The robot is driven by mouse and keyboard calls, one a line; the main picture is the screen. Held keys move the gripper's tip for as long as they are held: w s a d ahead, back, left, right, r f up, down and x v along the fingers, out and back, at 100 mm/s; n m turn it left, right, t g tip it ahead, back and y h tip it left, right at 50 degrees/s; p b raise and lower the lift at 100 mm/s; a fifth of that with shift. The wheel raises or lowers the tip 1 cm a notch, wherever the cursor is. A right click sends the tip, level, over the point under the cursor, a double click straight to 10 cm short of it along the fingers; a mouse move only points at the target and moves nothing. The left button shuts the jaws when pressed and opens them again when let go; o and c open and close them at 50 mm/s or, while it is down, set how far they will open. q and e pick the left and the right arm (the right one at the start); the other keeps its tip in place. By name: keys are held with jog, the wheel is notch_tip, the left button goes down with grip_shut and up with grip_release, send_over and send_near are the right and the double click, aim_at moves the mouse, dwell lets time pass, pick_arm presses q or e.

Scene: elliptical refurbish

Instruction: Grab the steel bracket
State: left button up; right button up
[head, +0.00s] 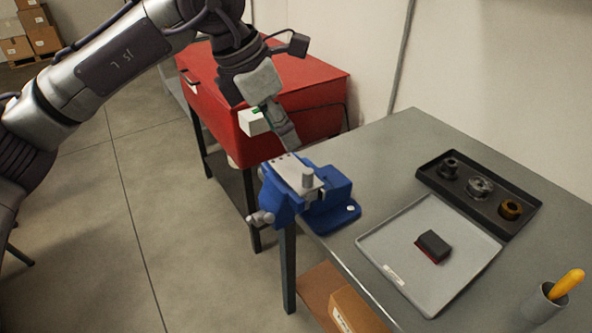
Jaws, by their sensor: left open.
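The steel bracket (292,171) is a light grey plate with small dark holes and an upright round stub. It sits at the top of the blue vise (335,187) on the near left corner of the grey table. My left gripper (291,143) comes down from the upper left, its fingertips just above and behind the bracket's far end. It is open, and I cannot tell whether it touches the bracket. My right gripper is not in the head view.
A light grey tray (384,245) holds a dark block with a red base (432,246). A black tray (437,166) holds three round parts. A cup (541,304) with a yellow handle stands at the lower right. A red cabinet (313,95) stands behind the gripper.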

pick_arm(q)
send_over(305, 172)
jog(key=s+a, duration=0.1)
jog(key=a, duration=0.1)
jog(key=f, duration=0.5)
jog(key=shift+d+f+p, duration=0.2)
jog(key=shift+f+p, duration=0.15)
jog(key=shift+w+d+f, duration=0.1)
jog(key=shift+d+f, duration=0.05)
jog(key=shift+f, duration=0.35)
jog(key=p+x, duration=0.1)
jog(key=x, duration=0.3)
jog(key=shift+f+p, duration=0.2)
jog(key=shift+p, duration=0.15)
jog(key=shift+w+f, duration=0.15)
jog(key=shift+f, duration=0.05)
jog(key=shift+c, duration=0.9)
grip_shut()
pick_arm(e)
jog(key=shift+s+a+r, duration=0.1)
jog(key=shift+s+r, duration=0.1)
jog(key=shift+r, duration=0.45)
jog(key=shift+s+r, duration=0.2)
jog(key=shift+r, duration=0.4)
pick_arm(q)
jog(key=shift+r, duration=0.1)
